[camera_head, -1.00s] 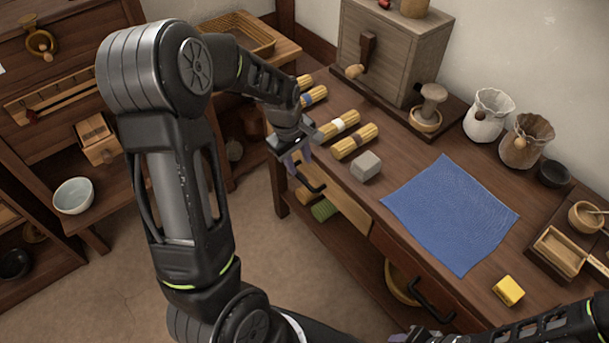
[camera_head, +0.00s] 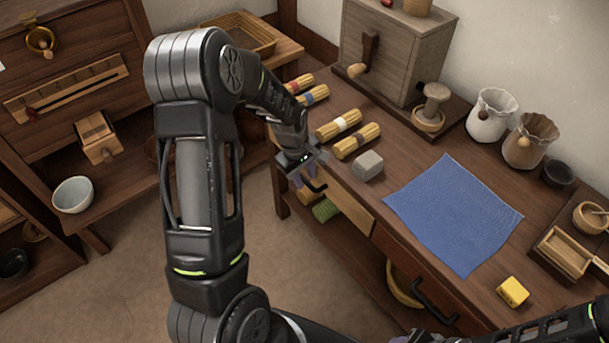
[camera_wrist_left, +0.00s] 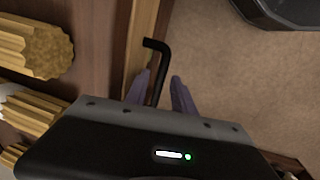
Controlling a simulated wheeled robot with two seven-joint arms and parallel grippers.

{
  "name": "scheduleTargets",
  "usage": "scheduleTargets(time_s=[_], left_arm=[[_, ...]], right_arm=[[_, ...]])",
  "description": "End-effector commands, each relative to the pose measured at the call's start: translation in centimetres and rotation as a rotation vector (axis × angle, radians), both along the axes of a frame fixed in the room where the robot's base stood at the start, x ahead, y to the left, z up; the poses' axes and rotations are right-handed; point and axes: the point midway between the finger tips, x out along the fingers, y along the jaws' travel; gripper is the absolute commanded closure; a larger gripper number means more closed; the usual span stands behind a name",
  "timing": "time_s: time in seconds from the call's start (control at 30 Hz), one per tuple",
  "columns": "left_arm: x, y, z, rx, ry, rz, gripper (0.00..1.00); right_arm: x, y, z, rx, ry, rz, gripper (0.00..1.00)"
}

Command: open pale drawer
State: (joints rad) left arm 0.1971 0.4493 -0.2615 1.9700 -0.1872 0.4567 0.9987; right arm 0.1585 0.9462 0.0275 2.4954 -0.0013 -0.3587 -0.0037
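The pale drawer (camera_head: 349,209) is in the left part of the bench front and looks closed. Its black bar handle (camera_head: 316,186) sticks out from the front, and the handle also shows in the left wrist view (camera_wrist_left: 157,62). My left gripper (camera_head: 303,181) is at this handle. In the left wrist view its two purple fingers (camera_wrist_left: 161,88) stand apart, one on each side of the bar. The left finger is close to the handle, and a gap shows at the right finger. My right arm is at the lower right; its fingers are not clearly visible.
A darker drawer with a black handle (camera_head: 434,302) is to the right. On the bench top are straw bundles (camera_head: 357,141), a grey block (camera_head: 367,165), a blue cloth (camera_head: 454,214) and a yellow block (camera_head: 512,291).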

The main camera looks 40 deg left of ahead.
Motion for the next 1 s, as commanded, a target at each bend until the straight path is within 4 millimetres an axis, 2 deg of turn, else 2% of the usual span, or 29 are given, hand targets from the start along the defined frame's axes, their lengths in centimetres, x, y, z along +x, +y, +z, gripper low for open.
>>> scheduleTargets(time_s=[0.07,0.33,1.0], left_arm=[[0.0,0.0,0.01,0.0,0.0,0.0,0.77],[0.0,0.0,0.02,0.0,0.0,0.0,0.99],[-0.01,0.0,0.03,0.0,0.0,0.0,1.0]], right_arm=[[0.0,0.0,0.0,0.0,0.0,0.0,0.64],[0.0,0.0,0.0,0.0,0.0,0.0,0.64],[0.0,0.0,0.0,0.0,0.0,0.0,0.64]])
